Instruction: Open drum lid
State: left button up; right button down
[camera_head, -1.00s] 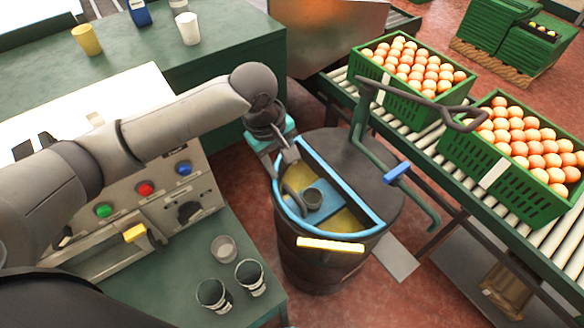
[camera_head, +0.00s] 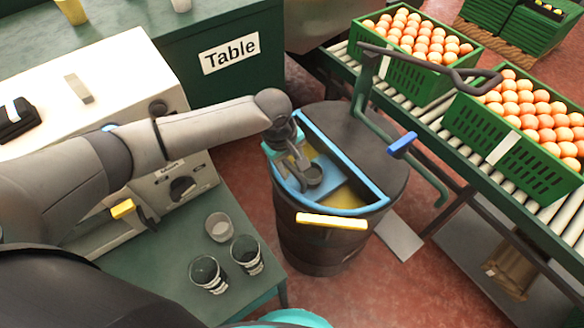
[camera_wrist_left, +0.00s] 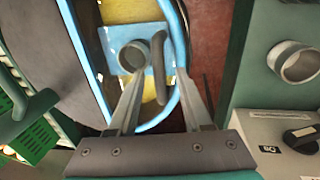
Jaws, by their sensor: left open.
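The dark drum (camera_head: 325,240) stands right of the green bench in the head view. Its top has a dark half (camera_head: 355,135) and a near half with a blue rim (camera_head: 345,211), showing yellow and a blue panel. A small grey cup (camera_wrist_left: 133,55) is on the blue panel. A grey curved handle (camera_wrist_left: 158,65) stands beside the cup in the left wrist view. My left gripper (camera_head: 300,168) is open over the near half. In the wrist view its fingers (camera_wrist_left: 160,80) are on either side of the handle; contact cannot be told. My right gripper is out of view.
A dark bent bar (camera_head: 430,66) rises beside the drum. Clear cups (camera_head: 209,272) stand on the near bench (camera_head: 165,275). A control box (camera_head: 185,185) lies left of the drum.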

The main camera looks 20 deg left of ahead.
pick_arm(q)
jog(key=shift+f, duration=0.2)
grip_shut()
dwell(0.3)
dwell(1.1)
